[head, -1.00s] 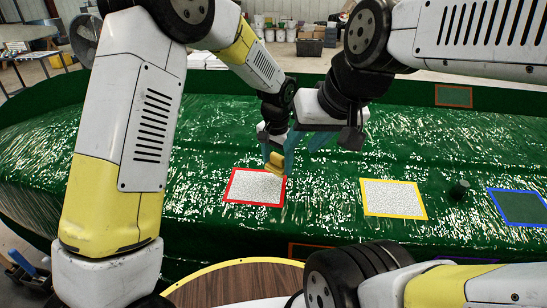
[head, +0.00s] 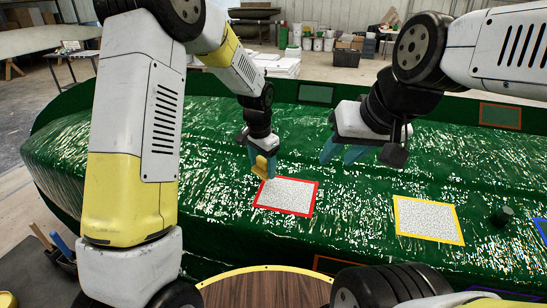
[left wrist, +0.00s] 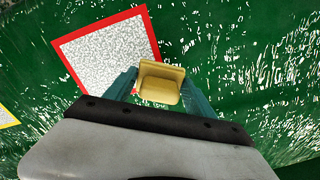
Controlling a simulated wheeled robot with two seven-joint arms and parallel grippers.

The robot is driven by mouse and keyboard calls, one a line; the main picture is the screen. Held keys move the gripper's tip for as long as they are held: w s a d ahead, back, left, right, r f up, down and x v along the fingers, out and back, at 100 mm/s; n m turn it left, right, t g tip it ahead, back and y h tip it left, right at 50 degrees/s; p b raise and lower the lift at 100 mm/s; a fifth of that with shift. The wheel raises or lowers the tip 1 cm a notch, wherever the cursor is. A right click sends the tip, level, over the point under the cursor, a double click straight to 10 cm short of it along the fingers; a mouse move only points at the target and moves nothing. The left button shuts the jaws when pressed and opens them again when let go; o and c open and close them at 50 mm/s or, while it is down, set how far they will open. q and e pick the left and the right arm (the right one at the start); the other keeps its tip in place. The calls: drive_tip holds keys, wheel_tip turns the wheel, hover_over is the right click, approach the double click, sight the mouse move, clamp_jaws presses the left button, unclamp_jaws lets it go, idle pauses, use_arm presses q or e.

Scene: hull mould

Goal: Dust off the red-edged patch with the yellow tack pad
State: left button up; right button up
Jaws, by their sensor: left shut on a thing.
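The red-edged patch (head: 285,196) lies on the green hull mould, its inside covered in white speckle. It also shows in the left wrist view (left wrist: 105,48). My left gripper (head: 262,158) is shut on the yellow tack pad (head: 261,168) at the patch's far left corner. In the left wrist view the pad (left wrist: 160,83) sits between the fingers, just beside the red edge. I cannot tell whether it touches the surface. My right gripper (head: 342,152) is open and empty, above the mould to the right of the patch.
A yellow-edged patch (head: 428,219), also white-speckled, lies to the right. A small dark cylinder (head: 502,216) stands beyond it, near a blue-edged patch (head: 541,229). An orange-edged patch (head: 500,115) is at the back right. A round wooden top (head: 265,288) is in front.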

sight(311, 199)
use_arm(q)
drive_tip(key=s, duration=0.2)
drive_tip(key=s+a, duration=0.1)
drive_tip(key=s, duration=0.2)
drive_tip(key=s+a+f, duration=0.1)
drive_tip(key=s, duration=0.1)
drive_tip(key=shift+s+f, duration=0.1)
drive_tip(key=shift+s, duration=0.1)
drive_tip(key=shift+w+f, duration=0.15)
drive_tip(key=shift+f, duration=0.35)
drive_tip(key=shift+w+d+f, duration=0.1)
drive_tip(key=shift+w+f, duration=0.05)
drive_tip(key=shift+f, duration=0.55)
drive_tip(key=shift+w+f, duration=0.1)
drive_tip(key=shift+f, duration=0.65)
drive_tip(key=shift+d, duration=0.1)
